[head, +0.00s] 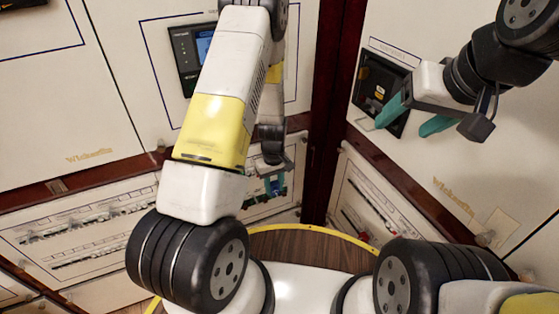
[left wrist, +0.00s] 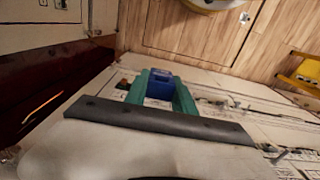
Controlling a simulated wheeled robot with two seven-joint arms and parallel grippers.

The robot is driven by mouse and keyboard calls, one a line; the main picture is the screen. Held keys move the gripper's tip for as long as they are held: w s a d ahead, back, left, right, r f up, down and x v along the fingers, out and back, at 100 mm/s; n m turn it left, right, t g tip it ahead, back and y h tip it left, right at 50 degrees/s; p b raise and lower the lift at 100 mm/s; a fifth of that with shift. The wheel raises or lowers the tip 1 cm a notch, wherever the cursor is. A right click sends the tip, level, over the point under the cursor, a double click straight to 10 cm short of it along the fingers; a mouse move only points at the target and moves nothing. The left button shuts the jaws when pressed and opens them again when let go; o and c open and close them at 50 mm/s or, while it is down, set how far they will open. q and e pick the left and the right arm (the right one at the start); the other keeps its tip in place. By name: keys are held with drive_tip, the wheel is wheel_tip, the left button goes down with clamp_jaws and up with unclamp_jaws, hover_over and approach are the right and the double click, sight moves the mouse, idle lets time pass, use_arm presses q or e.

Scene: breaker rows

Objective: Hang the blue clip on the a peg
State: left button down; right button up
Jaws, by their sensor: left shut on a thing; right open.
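My left gripper (head: 272,187) is in front of the lower panel near the corner, partly hidden behind my own arm in the head view. In the left wrist view its two green fingers (left wrist: 160,95) are shut on the blue clip (left wrist: 160,86). The clip shows as a dark blue block between the fingertips. In the head view only a small bit of blue shows at the fingers. My right gripper (head: 408,118) is open and empty, high in front of the right wall. I cannot make out the a peg in either view.
A lower panel with breaker rows (head: 85,225) runs along the left wall. Another lower panel (head: 375,205) with red parts is at the right. A dark red post (head: 325,110) stands in the corner. A screen unit (head: 188,60) is on the back wall. A yellow-edged round floor (head: 300,245) lies below.

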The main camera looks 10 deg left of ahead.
use_arm(q)
drive_tip(key=shift+w+a, duration=0.55)
drive_tip(key=shift+w, duration=0.25)
drive_tip(key=shift+w+a, duration=0.5)
drive_tip(key=shift+w, duration=0.3)
drive_tip(key=shift+w+a, duration=0.55)
drive_tip(key=shift+w, duration=0.25)
drive_tip(key=shift+w+a, duration=0.4)
drive_tip(key=shift+w, duration=0.2)
drive_tip(key=shift+w+a, duration=0.4)
drive_tip(key=shift+w, duration=0.2)
drive_tip(key=c, duration=1)
unclamp_jaws()
drive_tip(key=shift+r, duration=0.1)
drive_tip(key=shift+o, duration=0.2)
drive_tip(key=shift+r, duration=0.15)
drive_tip(key=s+d+r, duration=0.2)
drive_tip(key=s, duration=0.5)
drive_tip(key=s+d+r, duration=0.2)
drive_tip(key=s, duration=0.6)
drive_tip(key=shift+s+d+r, duration=0.25)
drive_tip(key=shift+d+r, duration=0.05)
drive_tip(key=shift+d, duration=0.1)
